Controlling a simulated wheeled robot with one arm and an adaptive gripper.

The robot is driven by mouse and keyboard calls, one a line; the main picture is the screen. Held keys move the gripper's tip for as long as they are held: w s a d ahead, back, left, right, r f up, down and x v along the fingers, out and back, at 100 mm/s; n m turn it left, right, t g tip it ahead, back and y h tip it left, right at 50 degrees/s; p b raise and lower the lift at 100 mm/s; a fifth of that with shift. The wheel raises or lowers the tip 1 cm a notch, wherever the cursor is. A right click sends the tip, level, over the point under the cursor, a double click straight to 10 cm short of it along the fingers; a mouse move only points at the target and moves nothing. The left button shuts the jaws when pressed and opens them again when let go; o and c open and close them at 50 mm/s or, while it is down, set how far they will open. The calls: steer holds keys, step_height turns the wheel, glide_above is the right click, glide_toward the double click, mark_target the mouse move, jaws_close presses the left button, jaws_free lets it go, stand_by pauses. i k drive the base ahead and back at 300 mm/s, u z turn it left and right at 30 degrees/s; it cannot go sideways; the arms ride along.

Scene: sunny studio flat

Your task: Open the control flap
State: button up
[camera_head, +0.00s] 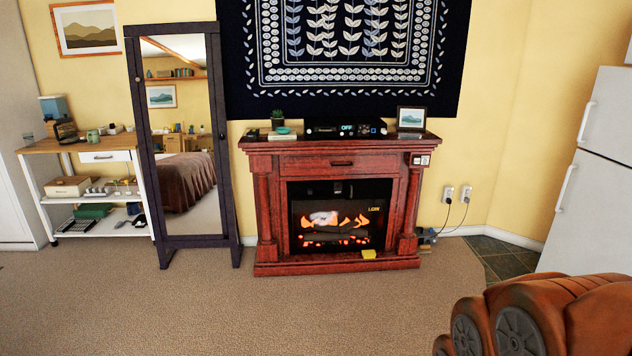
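A red-brown wooden electric fireplace (265,205) stands against the yellow wall in the head view. My gripper is not in view.
The mantel holds a black device (346,129) reading "OFF", a small plant and a picture frame (411,118). A standing mirror (228,190) and a trolley are left, a white fridge (596,180) right. Carpet in front is clear.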

mark_target(373, 188)
steer(key=i, duration=1.75)
steer(key=u, duration=0.35)
steer(key=i, duration=1.7)
steer(key=u, duration=0.35)
